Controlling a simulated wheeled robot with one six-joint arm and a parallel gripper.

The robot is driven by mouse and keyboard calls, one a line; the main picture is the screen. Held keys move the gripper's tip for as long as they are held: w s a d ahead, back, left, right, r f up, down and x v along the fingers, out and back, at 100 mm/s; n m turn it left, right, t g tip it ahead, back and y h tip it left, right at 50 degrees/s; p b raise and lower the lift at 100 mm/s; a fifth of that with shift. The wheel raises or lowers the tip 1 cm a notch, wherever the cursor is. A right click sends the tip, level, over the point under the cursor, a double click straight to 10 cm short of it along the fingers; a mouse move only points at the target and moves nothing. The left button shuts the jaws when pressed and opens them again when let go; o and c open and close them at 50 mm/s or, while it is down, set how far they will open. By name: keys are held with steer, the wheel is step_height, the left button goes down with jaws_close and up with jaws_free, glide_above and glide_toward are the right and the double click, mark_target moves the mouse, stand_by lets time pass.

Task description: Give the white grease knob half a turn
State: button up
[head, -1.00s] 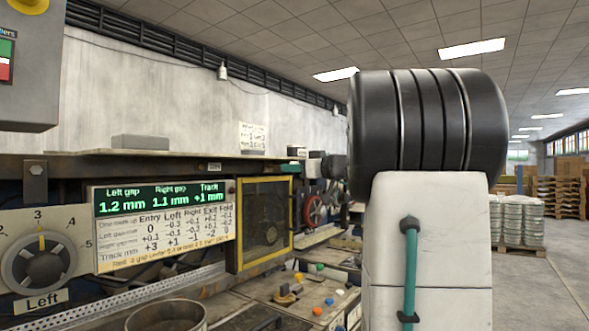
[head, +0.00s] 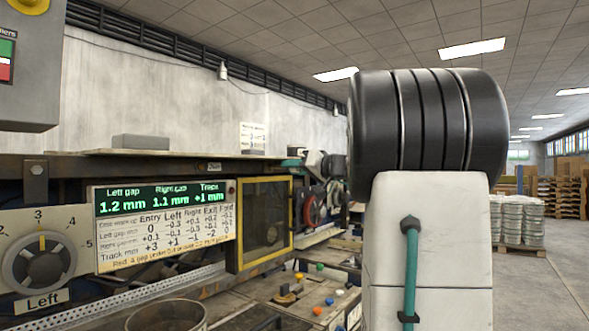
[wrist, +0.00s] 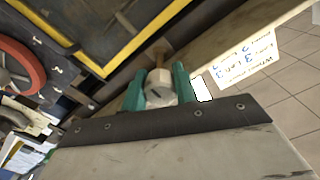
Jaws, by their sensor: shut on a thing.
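The white grease knob (wrist: 160,90) shows in the wrist view as a small pale knob with a dark mark on its face, in front of a brownish stem. My gripper (wrist: 160,88) has its two teal fingers closed on the knob, one on each side. In the head view my gripper (head: 293,161) is small and far off, beyond the upper right corner of the yellow-framed window, with a teal finger showing. The knob cannot be made out there.
The yellow-framed window (head: 264,222) and the readout panel (head: 165,225) are on the machine's front. A red wheel (head: 312,208) stands beyond them. A paper note (wrist: 236,62) is near my gripper in the wrist view. Open floor lies at the right.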

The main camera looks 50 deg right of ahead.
stand_by(0.4)
steer(key=o, duration=1)
steer(key=shift+d, duration=0.1)
steer(key=shift+r, duration=0.1)
